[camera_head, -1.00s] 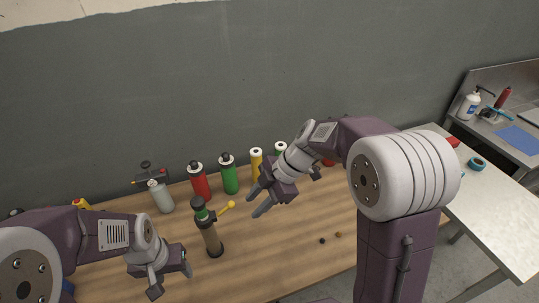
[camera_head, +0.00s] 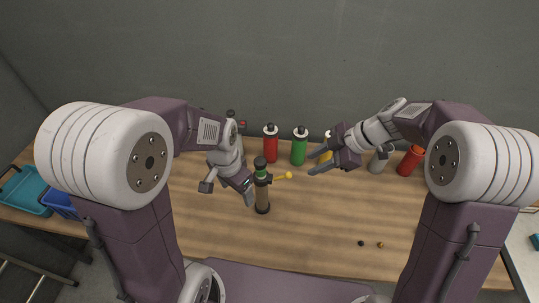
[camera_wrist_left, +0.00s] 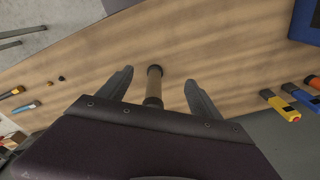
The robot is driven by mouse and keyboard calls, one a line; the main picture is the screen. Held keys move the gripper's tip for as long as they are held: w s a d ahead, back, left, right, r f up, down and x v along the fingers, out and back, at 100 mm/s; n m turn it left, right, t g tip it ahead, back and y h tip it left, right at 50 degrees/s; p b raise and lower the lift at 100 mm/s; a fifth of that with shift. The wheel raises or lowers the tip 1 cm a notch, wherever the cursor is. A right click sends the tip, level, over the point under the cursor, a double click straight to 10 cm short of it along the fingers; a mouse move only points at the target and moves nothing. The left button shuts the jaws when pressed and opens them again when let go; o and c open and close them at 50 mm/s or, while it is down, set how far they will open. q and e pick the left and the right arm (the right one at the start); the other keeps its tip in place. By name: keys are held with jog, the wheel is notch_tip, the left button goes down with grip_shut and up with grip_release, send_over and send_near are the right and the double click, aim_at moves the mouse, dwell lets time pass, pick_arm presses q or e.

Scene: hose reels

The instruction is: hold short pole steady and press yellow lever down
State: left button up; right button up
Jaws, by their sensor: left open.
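The short pole (camera_head: 262,196) stands upright on the wooden table, brown below with a green band and black cap. The yellow lever (camera_head: 284,176) sticks out from its upper part to the right. My left gripper (camera_head: 228,192) is open just left of the pole in the head view. In the left wrist view the pole (camera_wrist_left: 154,86) shows between the spread fingers, with gaps on both sides; its upper end is hidden by my gripper body. My right gripper (camera_head: 313,164) is open and empty, above and right of the lever, apart from it.
A red bottle (camera_head: 270,146), a green bottle (camera_head: 299,148) and other bottles stand along the back near the wall. Teal and blue bins (camera_head: 27,190) are at the far left. Two small round items (camera_head: 370,244) lie front right. The front middle is clear.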

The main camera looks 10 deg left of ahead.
aim_at(261, 174)
pick_arm(q)
jog(key=w+d+r+m, duration=0.1)
jog(key=w+m, duration=0.2)
jog(key=m, duration=0.2)
jog(key=w+d+r+m, duration=0.1)
jog(key=w+m, duration=0.2)
jog(key=m, duration=0.1)
jog(key=w+d+r+m+g, duration=0.1)
jog(key=w+d+r+m, duration=0.1)
jog(key=m, duration=0.3)
jog(key=shift+w+r+m, duration=0.1)
jog(key=shift+w+m, duration=0.2)
jog(key=shift+w, duration=0.5)
jog(key=shift+w+d+f+m, duration=0.25)
jog(key=shift+d+m, duration=0.2)
jog(key=shift+m, duration=0.35)
notch_tip(261, 174, down, 9)
grip_shut()
pick_arm(e)
jog(key=shift+w+a, duration=0.1)
grip_shut()
